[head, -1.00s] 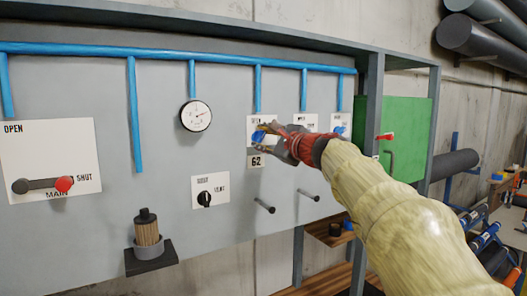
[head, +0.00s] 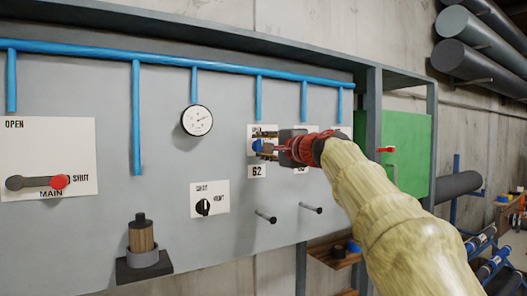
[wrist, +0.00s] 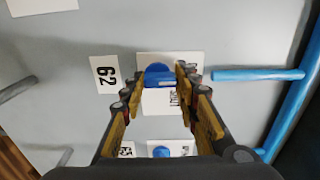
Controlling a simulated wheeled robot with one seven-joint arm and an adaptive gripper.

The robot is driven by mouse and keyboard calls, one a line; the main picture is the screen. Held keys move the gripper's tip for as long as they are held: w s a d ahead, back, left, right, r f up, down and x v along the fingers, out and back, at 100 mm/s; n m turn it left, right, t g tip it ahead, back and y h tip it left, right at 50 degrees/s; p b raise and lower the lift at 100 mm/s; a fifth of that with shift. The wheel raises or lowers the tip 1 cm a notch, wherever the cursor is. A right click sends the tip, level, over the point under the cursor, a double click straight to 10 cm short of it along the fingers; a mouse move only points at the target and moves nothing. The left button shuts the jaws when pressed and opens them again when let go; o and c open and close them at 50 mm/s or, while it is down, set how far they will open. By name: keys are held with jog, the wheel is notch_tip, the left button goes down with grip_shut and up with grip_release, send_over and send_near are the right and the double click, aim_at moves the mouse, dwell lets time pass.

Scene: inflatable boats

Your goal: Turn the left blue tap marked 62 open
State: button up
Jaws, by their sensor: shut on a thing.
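The blue tap marked 62 (head: 257,145) sits on a white plate on the grey panel, with its 62 label (head: 257,171) just below. My gripper (head: 267,147) is at this tap, reaching in from the right. In the wrist view the blue tap handle (wrist: 159,74) lies between my two fingertips (wrist: 159,82), which are shut on it. The fingers and my arm hide part of the tap and its plate in the head view. The 62 label (wrist: 105,73) also shows in the wrist view.
A second blue tap (wrist: 161,151) is close by, mostly hidden in the head view. A gauge (head: 197,120), black knob (head: 203,207) and two pegs (head: 266,216) are on the panel. The main lever (head: 38,183) is far left. A green box (head: 407,160) stands right.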

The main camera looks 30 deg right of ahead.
dwell(0.4)
jog(key=o, duration=1.2)
jog(key=shift+c, duration=0.2)
jog(key=s, duration=1.2)
jog(key=shift+d, duration=0.2)
